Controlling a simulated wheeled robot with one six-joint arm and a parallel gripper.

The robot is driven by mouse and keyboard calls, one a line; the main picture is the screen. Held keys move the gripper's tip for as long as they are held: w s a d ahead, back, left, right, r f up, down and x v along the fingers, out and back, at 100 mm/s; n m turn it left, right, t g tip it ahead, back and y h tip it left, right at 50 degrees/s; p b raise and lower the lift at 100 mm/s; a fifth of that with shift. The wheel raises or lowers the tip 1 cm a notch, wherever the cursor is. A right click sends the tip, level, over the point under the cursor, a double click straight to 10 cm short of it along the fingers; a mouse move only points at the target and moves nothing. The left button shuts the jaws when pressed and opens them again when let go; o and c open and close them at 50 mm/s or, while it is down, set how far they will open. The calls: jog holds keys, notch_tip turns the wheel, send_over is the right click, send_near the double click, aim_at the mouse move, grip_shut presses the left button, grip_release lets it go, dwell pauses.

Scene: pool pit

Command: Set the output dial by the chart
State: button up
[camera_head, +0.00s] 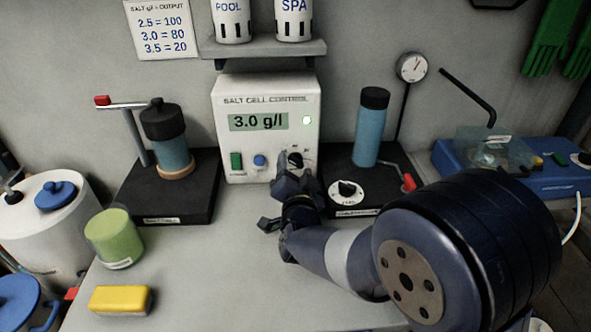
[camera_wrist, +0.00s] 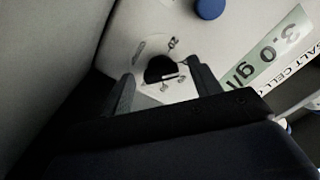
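The chart (camera_head: 161,28) on the wall reads 2.5 = 100, 3.0 = 80, 3.5 = 20. The salt cell control box (camera_head: 266,128) shows 3.0 g/l on its display (camera_head: 258,121). The black output dial (camera_head: 296,159) is low on its right side, partly hidden by my gripper (camera_head: 292,175). In the wrist view the dial (camera_wrist: 160,68) appears between my two open fingers (camera_wrist: 162,80). A pale pointer line shows on the knob; the small numbers around it are too blurred to read. I cannot tell whether the fingers touch the dial.
A green switch (camera_head: 236,161) and blue button (camera_head: 259,161) sit left of the dial. Blue cylinders on black stands flank the box, the right one with a white dial (camera_head: 347,191). A green cup (camera_head: 115,238) and yellow sponge (camera_head: 120,299) stand front left.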

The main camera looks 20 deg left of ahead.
jog(key=c, duration=1)
jog(key=shift+o, duration=0.2)
